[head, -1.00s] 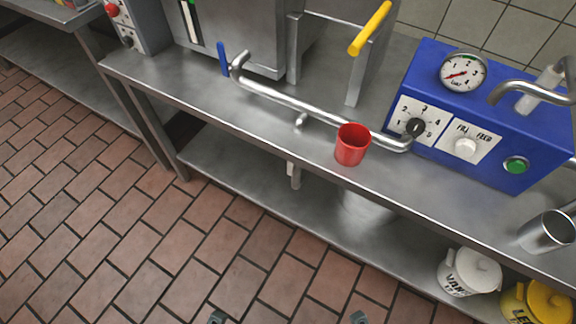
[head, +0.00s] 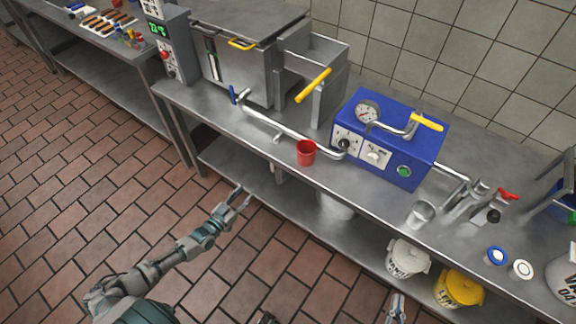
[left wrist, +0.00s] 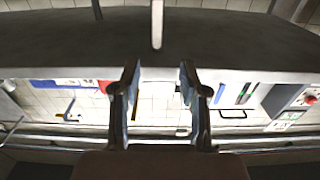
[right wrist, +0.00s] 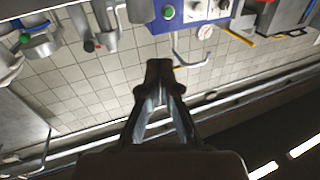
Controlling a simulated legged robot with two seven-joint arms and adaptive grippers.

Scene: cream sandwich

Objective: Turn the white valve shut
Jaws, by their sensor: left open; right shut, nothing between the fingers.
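A white knob (head: 376,157) sits on the front of the blue machine (head: 417,155) in the head view. A small whitish lever (head: 277,138) hangs from the steel pipe (head: 285,128) left of the red cup; I cannot tell which of the two is the valve. My left gripper (head: 240,197) is open and empty, in front of the counter and below its edge; it also shows in the left wrist view (left wrist: 160,78). My right gripper (head: 397,306) is shut and empty at the bottom edge, near the tubs; it shows in the right wrist view (right wrist: 160,70). Neither gripper touches a valve.
A red cup (head: 306,152) stands by the pipe's right end. A metal cup (head: 420,214) stands near the counter's front edge (head: 350,200). White (head: 407,258) and yellow (head: 458,288) tubs are on the lower shelf. The tiled floor at left is clear.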

